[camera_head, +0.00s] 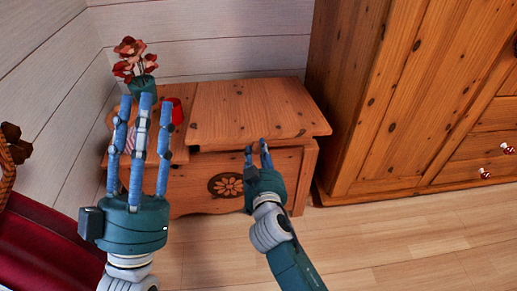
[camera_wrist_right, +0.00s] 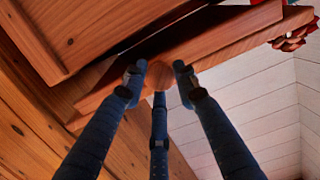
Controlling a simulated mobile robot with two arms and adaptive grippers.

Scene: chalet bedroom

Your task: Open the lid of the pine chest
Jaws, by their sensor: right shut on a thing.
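The pine chest (camera_head: 280,172) stands against the back wall, with a carved flower on its front. Its lid (camera_head: 250,105) is the right part of the top. A narrow dark gap shows between lid and body, so the lid looks slightly raised. My right gripper (camera_head: 257,147) is at the lid's front edge. My left gripper (camera_head: 143,105) is open and empty, fingers spread upward, hiding part of the chest's left side.
A vase of red flowers (camera_head: 131,58) and a red item (camera_head: 174,110) stand on the chest's left part. A tall pine wardrobe (camera_head: 385,100) is close on the right. A red textile (camera_head: 45,245) lies at lower left. Wooden floor (camera_head: 390,240) is clear in front.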

